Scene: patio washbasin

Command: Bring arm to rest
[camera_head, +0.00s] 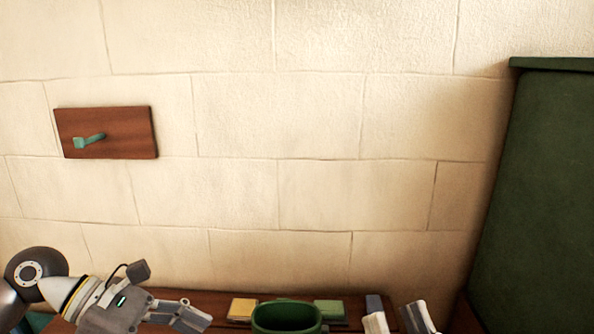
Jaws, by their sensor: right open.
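My left arm comes in from the lower left. Its gripper (192,317) points right, low over the wooden counter; its fingers are seen side-on, so whether they are parted is unclear. My right gripper (397,319) shows only as two fingertips at the bottom edge, right of the green vessel. They are spread apart with nothing visible between them. The rest of my right arm is out of frame.
A green round vessel (287,318) stands on the wooden counter (215,299), between a yellow block (242,309) and a green block (330,311). A wooden plaque (120,145) with a teal peg (88,141) hangs on the wall. A dark green panel (545,190) stands at right.

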